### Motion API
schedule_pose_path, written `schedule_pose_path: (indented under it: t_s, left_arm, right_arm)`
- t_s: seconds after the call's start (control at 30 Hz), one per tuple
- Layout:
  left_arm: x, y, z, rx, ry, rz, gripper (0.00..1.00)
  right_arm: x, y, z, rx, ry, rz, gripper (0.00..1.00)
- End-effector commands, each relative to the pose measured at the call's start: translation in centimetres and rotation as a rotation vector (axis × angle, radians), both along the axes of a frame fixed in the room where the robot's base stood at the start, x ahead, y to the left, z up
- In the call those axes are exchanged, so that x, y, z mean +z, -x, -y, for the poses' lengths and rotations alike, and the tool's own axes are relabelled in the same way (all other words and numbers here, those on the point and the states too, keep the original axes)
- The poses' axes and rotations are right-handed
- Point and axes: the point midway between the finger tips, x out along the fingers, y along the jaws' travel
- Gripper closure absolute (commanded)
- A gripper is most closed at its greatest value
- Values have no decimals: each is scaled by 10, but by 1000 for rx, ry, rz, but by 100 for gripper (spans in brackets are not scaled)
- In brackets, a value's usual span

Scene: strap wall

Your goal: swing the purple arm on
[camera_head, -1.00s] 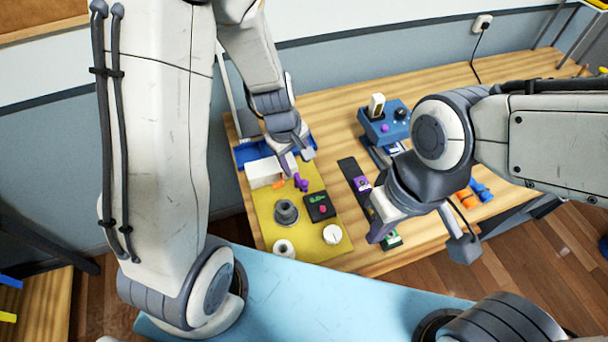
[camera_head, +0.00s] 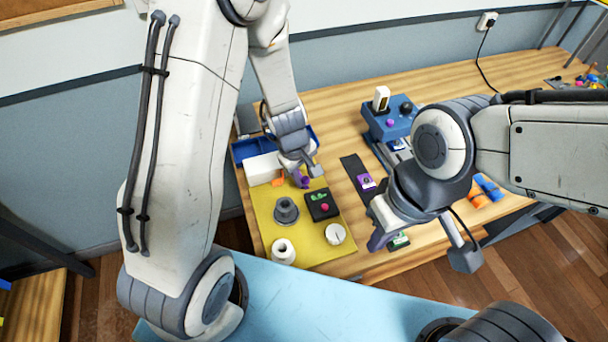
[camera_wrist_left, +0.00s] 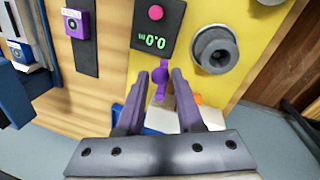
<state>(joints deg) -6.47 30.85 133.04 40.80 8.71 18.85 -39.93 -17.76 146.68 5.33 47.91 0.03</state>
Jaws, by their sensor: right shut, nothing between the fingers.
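The purple arm (camera_wrist_left: 160,76) is a small piece with a rounded end on the yellow board (camera_wrist_left: 214,85), beside a white block (camera_wrist_left: 178,120). In the left wrist view it shows between the two fingers of my left gripper (camera_wrist_left: 160,75), with a gap on each side. The fingers are apart; I cannot tell how deep the arm lies between them. In the head view my left gripper (camera_head: 298,177) hides part of the purple arm (camera_head: 305,182). My right gripper (camera_head: 379,239) is shut and empty, above the table right of the board.
A black box (camera_head: 321,205) with a green readout and a pink button, a grey stepped knob (camera_head: 286,211) and white round pieces stand on the board. A dark strip (camera_head: 354,172) with a purple box lies to the right. A blue device (camera_head: 388,122) stands behind.

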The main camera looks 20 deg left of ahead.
Motion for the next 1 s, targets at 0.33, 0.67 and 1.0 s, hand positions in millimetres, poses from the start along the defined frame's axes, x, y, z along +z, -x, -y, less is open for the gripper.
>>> schedule_pose_path:
  t_s: [0.33, 0.67, 1.0]
  left_arm:
    - [-4, 2, -5, -92, 1, 4, 100]
    - [0, 7, -14, -318, 0, 1, 100]
    - [0, 8, -15, -316, 0, 0, 41]
  right_arm:
    - [-16, 0, 0, 0, 0, 0, 100]
    - [-34, 0, 0, 1, 0, 0, 100]
    - [-32, 0, 0, 1, 0, 0, 100]
